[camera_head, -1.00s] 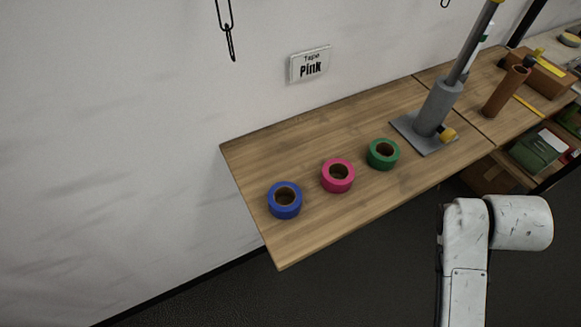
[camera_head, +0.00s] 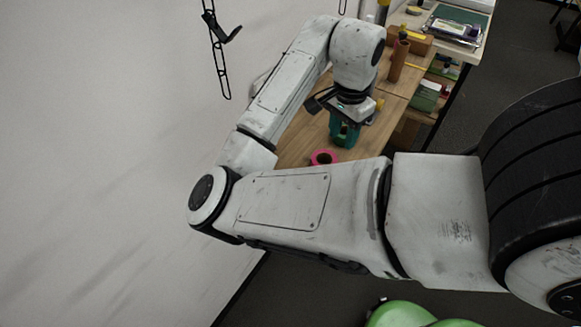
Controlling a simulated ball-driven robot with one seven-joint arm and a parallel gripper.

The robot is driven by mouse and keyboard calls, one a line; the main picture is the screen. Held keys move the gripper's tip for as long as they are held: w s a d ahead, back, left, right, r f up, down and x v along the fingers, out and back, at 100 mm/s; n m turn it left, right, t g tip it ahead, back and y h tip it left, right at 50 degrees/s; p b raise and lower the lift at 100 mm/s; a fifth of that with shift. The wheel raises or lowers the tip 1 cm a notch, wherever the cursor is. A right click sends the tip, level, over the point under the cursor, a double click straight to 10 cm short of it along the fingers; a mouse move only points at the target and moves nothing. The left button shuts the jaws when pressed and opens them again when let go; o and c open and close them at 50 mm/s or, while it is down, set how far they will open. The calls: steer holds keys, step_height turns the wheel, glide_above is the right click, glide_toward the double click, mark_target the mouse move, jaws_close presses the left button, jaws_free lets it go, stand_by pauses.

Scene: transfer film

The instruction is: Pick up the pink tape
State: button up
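The pink tape (camera_head: 323,158) lies on the wooden table (camera_head: 298,143), partly hidden behind my arm. My gripper (camera_head: 345,132) points down at the table, up and to the right of the pink tape and apart from it in the picture. A green shape shows at the gripper's fingers, where the green tape stands beside the pink one. I cannot tell tape from fingers there, nor whether the fingers are open. The blue tape is hidden behind my arm.
A brown cylinder (camera_head: 399,58) stands on the table farther back, near a cardboard box (camera_head: 418,42). Green boxes (camera_head: 427,94) sit on a lower shelf at the right. Black chain links (camera_head: 217,50) hang by the white wall at the left. My arm covers the table's near part.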

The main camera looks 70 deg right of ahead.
mark_target(329, 157)
steer(key=shift+w+a+f, duration=0.45)
steer(key=shift+w+a, duration=0.05)
steer(key=shift+a, duration=0.2)
step_height(329, 157, down, 4)
steer(key=shift+r+b, duration=0.15)
steer(key=shift+b, duration=0.25)
steer(key=shift+w+d+f+b, duration=0.1)
steer(key=shift+f+b, duration=0.4)
steer(key=shift+f, duration=2.6)
jaws_close()
